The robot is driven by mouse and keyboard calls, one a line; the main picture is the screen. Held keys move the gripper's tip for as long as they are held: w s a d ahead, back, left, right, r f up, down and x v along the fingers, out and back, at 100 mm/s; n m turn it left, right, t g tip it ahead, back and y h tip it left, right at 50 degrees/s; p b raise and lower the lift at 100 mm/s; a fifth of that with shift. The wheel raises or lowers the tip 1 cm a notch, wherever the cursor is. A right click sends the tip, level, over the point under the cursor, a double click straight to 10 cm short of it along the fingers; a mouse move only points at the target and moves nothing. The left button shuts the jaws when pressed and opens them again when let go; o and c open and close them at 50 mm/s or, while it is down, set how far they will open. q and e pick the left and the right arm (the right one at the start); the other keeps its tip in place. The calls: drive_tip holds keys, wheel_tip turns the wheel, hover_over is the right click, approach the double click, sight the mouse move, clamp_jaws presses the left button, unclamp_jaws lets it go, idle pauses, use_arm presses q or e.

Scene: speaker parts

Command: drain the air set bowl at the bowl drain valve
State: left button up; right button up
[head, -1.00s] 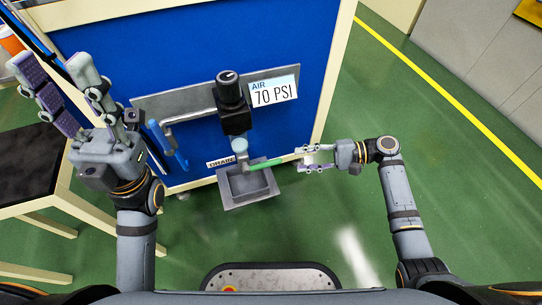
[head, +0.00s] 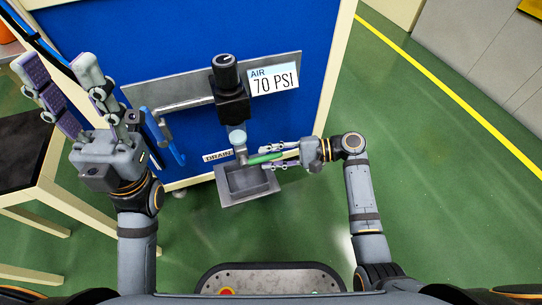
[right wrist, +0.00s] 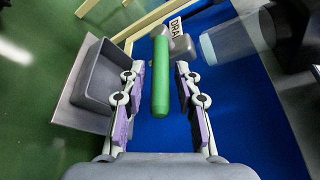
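The air set (head: 231,88) is a dark unit on a grey bracket on the blue panel, with a pale clear bowl (head: 237,138) below it. The bowl drain valve has a green lever (head: 263,158) sticking out to the right, beside the DRAIN label (head: 217,156). My right gripper (head: 270,157) is open, with its fingers on either side of the lever. In the right wrist view the green lever (right wrist: 161,78) lies between the fingers, with gaps on both sides. My left gripper (head: 60,83) is open and empty, raised at the left.
A grey drain tray (head: 229,199) sits below the valve. The sign (head: 274,79) reads AIR 70 PSI. A blue handle (head: 154,128) on a grey pipe is left of the air set. A dark-topped table (head: 22,165) is at the left. Green floor is clear at right.

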clamp_jaws()
